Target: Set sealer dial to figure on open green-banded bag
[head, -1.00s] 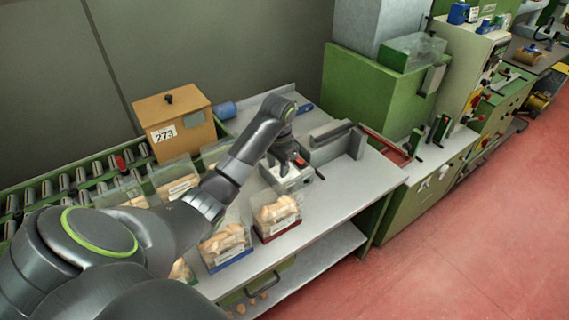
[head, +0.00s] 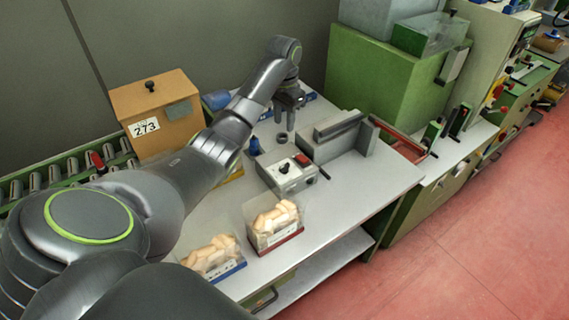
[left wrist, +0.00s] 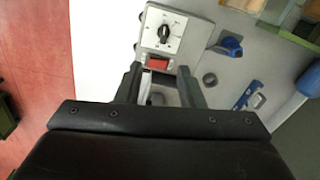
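The sealer (head: 296,181) is a grey box on the bench with a dark dial (head: 284,168) and a red switch (head: 302,159). In the left wrist view the dial (left wrist: 164,33) is a black knob on a white plate; its figures are too small to read. My left gripper (head: 285,138) is open and empty, above the bench behind the sealer; its fingers (left wrist: 160,72) stand apart near the red switch in the wrist view. A red-banded bag (head: 276,241) and a blue-banded bag (head: 228,272) hold corks. I see no green-banded bag. My right gripper is out of view.
A grey sealing-bar block (head: 340,140) stands right of the sealer. A blue item (head: 255,146) stands behind it. A wooden box marked 273 (head: 160,115) and a roller track (head: 60,172) lie at left. The bench's right front is clear.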

